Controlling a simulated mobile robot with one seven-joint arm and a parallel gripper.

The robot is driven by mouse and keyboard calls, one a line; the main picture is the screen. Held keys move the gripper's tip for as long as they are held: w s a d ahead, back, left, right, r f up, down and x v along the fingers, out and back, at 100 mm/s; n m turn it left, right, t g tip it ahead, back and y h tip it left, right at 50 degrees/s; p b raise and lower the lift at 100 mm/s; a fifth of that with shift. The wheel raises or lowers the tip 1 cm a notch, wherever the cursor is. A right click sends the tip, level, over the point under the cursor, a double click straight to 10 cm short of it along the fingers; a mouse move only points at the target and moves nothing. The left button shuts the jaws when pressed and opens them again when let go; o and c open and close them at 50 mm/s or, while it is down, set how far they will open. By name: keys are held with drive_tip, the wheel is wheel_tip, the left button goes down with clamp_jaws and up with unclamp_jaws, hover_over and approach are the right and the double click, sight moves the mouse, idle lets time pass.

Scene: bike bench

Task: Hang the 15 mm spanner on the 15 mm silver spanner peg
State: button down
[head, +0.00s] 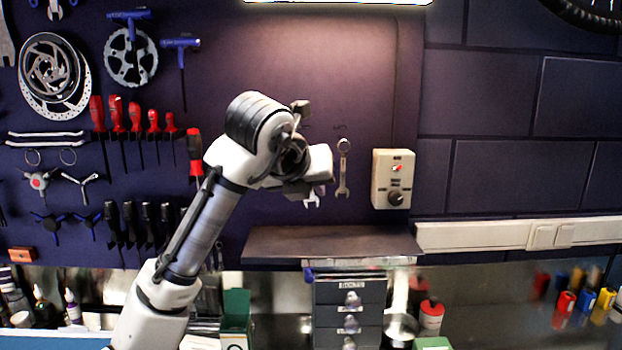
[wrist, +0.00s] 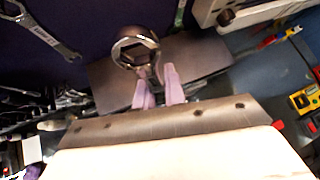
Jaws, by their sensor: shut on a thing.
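My gripper (wrist: 158,84) is shut on a silver spanner in the wrist view. The spanner's ring end (wrist: 136,50) sticks out past the pinkish fingertips, and its shank runs back between them. In the head view my gripper (head: 308,184) is raised in front of the dark tool wall, and the held spanner's open jaw (head: 312,198) shows just below it. A second silver spanner (head: 343,170) hangs on the wall just to the right; one also shows in the wrist view (wrist: 45,32). My arm hides the wall behind it, and I cannot make out the bare 15 mm peg.
A dark shelf (head: 330,243) juts out below, above a drawer unit (head: 349,312). Red-handled screwdrivers (head: 135,117) hang to the left.

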drive_tip(key=w+p, duration=0.1)
drive_tip(key=w, duration=0.7)
drive_tip(key=shift+f, duration=0.35)
idle(0.5)
drive_tip(key=shift+w, duration=0.15)
idle(0.5)
drive_tip(key=c, duration=1.4)
unclamp_jaws()
